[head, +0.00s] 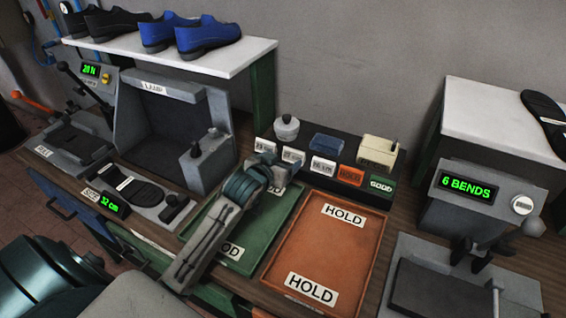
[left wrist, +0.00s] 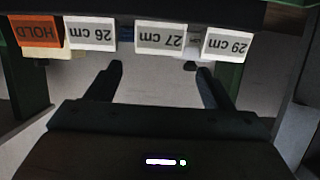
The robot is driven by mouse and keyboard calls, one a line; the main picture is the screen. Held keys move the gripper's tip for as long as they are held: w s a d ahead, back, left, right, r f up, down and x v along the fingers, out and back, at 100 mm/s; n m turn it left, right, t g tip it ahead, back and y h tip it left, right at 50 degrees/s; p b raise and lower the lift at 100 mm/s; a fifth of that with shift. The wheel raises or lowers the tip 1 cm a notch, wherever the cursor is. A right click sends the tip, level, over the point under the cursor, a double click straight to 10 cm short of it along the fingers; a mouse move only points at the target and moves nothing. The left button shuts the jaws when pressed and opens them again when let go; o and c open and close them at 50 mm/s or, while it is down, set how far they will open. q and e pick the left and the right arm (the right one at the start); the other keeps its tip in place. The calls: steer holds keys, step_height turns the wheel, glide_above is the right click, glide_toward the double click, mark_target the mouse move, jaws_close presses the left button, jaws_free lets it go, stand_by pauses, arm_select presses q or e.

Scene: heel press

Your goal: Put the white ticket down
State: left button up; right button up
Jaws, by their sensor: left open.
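Three white tickets stand in a row on the black rack: a 29 cm ticket (head: 265,146), a 27 cm ticket (head: 293,157) and a 26 cm ticket (head: 322,167). In the left wrist view they appear upside down, with the 27 cm ticket (left wrist: 160,38) nearest the line between the fingers. My left gripper (left wrist: 154,72) is open with nothing visible between its fingers. In the head view it is mostly hidden by its own wrist, over the back of the green tray (head: 300,205), close to the rack. My right gripper is not in view.
An orange HOLD ticket (head: 349,177) and a green GOOD ticket (head: 381,185) stand at the rack's right. The orange tray (head: 325,243) is empty. A grey lamp booth (head: 165,130) stands left; a bend tester (head: 475,205) reading 6 BENDS stands right. Shoes sit on the raised shelf (head: 240,50).

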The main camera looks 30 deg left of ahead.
mark_target(294, 151)
arm_select(q)
steer(key=shift+g, duration=0.4)
steer(key=x, duration=0.3)
steer(key=p+x, duration=0.1)
steer(key=x, duration=0.1)
steer(key=shift+w+d+r, duration=0.2)
steer(key=shift+w+r, duration=0.1)
steer(key=shift+w, duration=0.05)
steer(key=shift+w+a+f+p, duration=0.1)
steer(key=shift+w+p, duration=0.35)
steer(key=shift+w, duration=0.1)
steer(key=p+x, duration=0.1)
steer(key=x, duration=0.2)
steer(key=shift+a+f, duration=0.1)
steer(key=shift+w+f, duration=0.3)
steer(key=shift+w, duration=0.2)
steer(key=c, duration=0.8)
steer(key=shift+r, duration=0.15)
